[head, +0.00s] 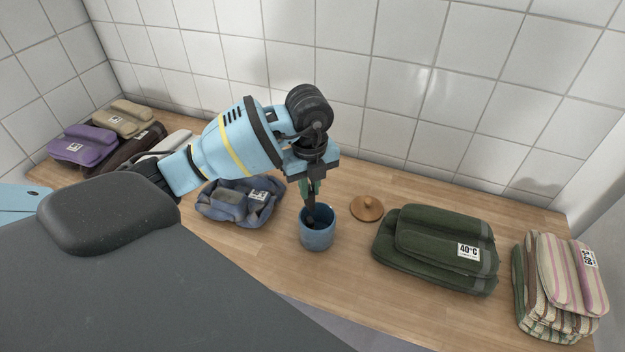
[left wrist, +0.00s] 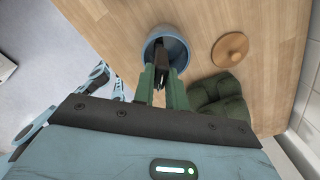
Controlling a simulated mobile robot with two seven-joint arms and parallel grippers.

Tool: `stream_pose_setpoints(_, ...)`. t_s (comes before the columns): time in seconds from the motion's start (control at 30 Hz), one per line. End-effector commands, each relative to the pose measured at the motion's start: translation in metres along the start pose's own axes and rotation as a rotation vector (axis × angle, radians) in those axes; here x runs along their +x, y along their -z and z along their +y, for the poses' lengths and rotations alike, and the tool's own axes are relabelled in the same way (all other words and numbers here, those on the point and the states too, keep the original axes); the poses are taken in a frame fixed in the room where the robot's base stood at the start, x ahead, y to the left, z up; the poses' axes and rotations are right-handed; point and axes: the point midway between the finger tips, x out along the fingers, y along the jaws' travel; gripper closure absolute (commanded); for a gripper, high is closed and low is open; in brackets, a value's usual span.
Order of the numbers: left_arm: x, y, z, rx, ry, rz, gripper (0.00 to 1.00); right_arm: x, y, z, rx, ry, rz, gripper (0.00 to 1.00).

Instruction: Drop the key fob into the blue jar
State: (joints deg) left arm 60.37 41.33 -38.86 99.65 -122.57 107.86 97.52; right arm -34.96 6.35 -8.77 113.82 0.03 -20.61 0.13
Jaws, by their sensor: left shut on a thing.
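The blue jar (head: 317,236) stands upright and open on the wooden counter in the head view. It also shows in the left wrist view (left wrist: 177,42), at the top middle. My left gripper (head: 312,204) points down at the jar's mouth, with its fingertips at the rim. It is shut on the dark key fob (left wrist: 161,64), which sits between the green fingers over the jar's opening. The fob's lower end is at or inside the mouth; I cannot tell how deep. My right gripper is not in view.
A round wooden lid (head: 367,208) lies right of the jar. Dark green folded towels (head: 436,250) and striped towels (head: 562,285) are farther right. A blue-grey cloth (head: 238,203) lies to the left. Purple (head: 82,146) and tan (head: 120,118) bundles lie at the far left. A tiled wall is behind.

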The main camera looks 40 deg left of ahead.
Motion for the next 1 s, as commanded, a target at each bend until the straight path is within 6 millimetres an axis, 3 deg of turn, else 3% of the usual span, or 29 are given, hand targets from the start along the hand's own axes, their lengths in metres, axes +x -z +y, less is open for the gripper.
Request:
stream_pose_setpoints(0.17, -0.002, 0.0, 0.0, 0.0, 0.003, -0.002, 1.0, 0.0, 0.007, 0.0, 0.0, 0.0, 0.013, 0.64)
stream_pose_setpoints(0.2, -0.002, 0.0, 0.0, 0.0, 0.003, -0.002, 0.84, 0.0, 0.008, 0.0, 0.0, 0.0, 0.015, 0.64)
stream_pose_setpoints(0.4, -0.002, 0.0, 0.0, 0.0, 0.003, -0.001, 0.61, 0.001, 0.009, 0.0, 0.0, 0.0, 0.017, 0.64)
stream_pose_setpoints(0.73, -0.007, 0.0, -0.001, 0.0, 0.004, -0.002, 0.61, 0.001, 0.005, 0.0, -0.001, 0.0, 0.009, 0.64)
stream_pose_setpoints(1.0, -0.048, -0.001, -0.001, 0.0, 0.007, -0.003, 0.61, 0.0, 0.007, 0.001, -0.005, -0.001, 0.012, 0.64)
